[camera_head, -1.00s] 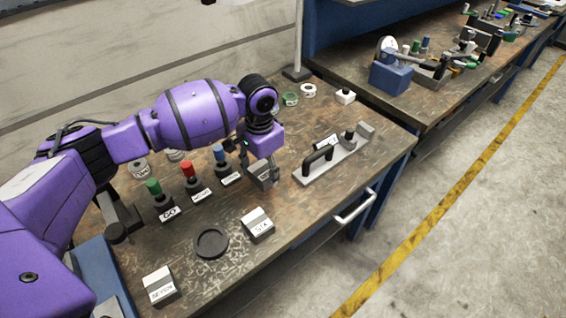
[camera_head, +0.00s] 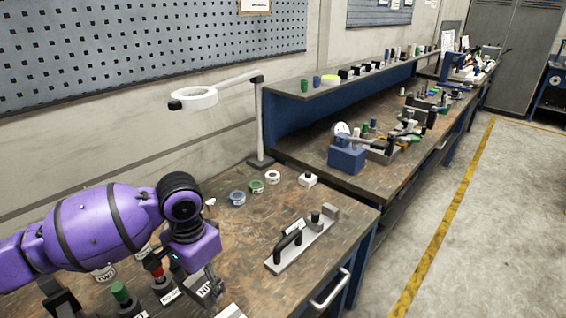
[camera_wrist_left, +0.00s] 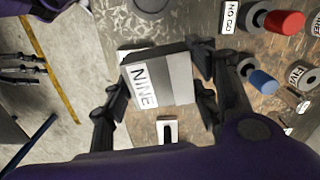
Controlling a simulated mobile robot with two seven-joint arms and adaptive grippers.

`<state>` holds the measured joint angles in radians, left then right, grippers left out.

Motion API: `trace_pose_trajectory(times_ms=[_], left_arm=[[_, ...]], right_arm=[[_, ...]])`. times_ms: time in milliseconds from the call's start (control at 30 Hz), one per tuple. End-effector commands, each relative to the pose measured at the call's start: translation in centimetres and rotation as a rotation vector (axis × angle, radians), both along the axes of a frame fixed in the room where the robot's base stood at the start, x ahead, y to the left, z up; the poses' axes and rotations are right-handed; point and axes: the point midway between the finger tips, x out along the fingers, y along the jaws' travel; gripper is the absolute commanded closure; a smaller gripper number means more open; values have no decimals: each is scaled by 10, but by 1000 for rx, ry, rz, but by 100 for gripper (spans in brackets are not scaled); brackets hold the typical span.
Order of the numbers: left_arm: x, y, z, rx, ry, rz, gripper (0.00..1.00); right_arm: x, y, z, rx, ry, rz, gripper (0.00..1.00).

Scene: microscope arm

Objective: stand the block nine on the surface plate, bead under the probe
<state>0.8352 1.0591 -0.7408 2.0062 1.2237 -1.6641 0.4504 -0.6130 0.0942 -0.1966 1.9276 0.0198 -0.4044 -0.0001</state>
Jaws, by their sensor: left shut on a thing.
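The block nine (camera_wrist_left: 176,78) is a grey block with a white face lettered NINE. In the left wrist view it sits between the two fingers of my left gripper (camera_wrist_left: 158,97), which is shut on it. In the head view the left gripper (camera_head: 208,284) is at the lower left, over the near bench, and the block's label (camera_head: 203,290) shows partly. I cannot tell whether the block touches the bench. I cannot clearly make out the surface plate, the probe or the bead.
A black-handled metal fixture (camera_head: 304,242) lies right of the gripper. Tape rings (camera_head: 256,187) lie behind, near a post with a white ring lamp (camera_head: 195,98). Bench between is mostly clear.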

Motion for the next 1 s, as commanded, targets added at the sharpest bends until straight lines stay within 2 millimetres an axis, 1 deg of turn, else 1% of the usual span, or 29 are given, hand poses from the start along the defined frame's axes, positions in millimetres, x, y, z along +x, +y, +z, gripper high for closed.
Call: trace_pose_trajectory(times_ms=[100, 267, 400, 500, 600, 667, 1000], left_arm=[[-6, -2, 5, -1, -6, 118, 100], [-18, -11, 19, -3, -8, 312, 100], [-26, -22, 38, -4, -9, 455, 100], [-31, -30, 51, -5, -9, 526, 100], [-32, -39, 66, -5, -9, 540, 100], [-31, -40, 70, -3, -9, 531, 100], [-29, -42, 72, -3, -5, 527, 100]], right_arm=[[1, 0, 1, -1, -3, 1, 43], [3, 0, 2, 0, -6, 1, 43], [4, 0, 4, 0, -9, 1, 43], [4, 0, 4, 0, -11, 1, 43], [4, 0, 4, 1, -12, 1, 43], [4, 0, 4, 1, -12, 1, 43], [4, 0, 4, 0, -10, 1, 43]])
